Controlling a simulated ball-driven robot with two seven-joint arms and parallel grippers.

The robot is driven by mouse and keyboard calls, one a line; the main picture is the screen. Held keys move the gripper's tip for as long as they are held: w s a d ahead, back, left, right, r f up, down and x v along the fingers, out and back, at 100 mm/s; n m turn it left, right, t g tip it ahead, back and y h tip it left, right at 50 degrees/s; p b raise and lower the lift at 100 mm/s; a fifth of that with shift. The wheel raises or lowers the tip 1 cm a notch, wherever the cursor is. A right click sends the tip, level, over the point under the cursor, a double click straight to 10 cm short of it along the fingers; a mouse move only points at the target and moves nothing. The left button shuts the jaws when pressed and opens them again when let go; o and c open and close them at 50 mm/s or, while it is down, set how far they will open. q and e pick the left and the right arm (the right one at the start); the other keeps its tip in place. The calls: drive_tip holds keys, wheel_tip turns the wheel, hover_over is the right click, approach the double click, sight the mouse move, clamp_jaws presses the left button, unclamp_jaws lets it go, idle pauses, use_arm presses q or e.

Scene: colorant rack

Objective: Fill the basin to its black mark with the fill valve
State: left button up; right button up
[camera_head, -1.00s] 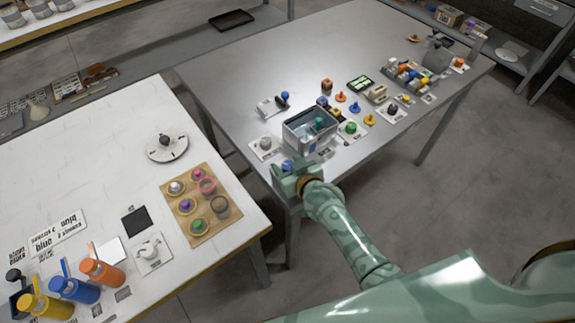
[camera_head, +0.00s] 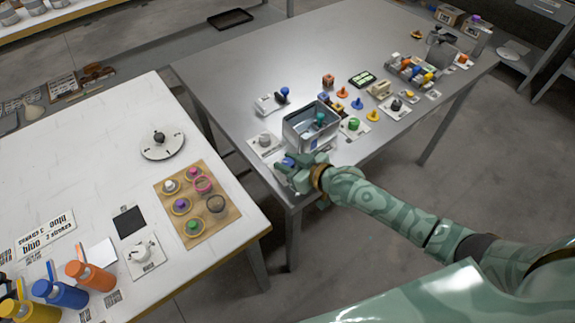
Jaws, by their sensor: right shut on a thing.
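The basin (camera_head: 290,134) is a grey open-topped box near the front edge of the metal table, with a teal-green thing inside it. Its black mark and any water level are too small to tell. My right gripper (camera_head: 291,166) is at the table edge, just in front of the basin's near left side. It is shut on a small blue part (camera_head: 288,161), which it mostly hides. I cannot tell for sure whether this is the fill valve. Another blue-knobbed fixture (camera_head: 284,91) stands behind and left of the basin. My left gripper is not in view.
A grey-knobbed plate (camera_head: 264,140) lies left of the basin, and a green knob (camera_head: 353,124) is to its right. Several small colored pieces and a filled rack (camera_head: 410,72) stand farther right. A white table (camera_head: 90,140) with bottles is at the left.

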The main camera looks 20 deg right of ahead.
drive_tip(key=shift+w+r, duration=0.1)
drive_tip(key=shift+r, duration=0.05)
drive_tip(key=o, duration=1)
drive_tip(key=shift+c, duration=0.2)
drive_tip(key=p+v, duration=0.5)
drive_tip(key=v, duration=1.1)
drive_tip(key=shift+d, duration=0.15)
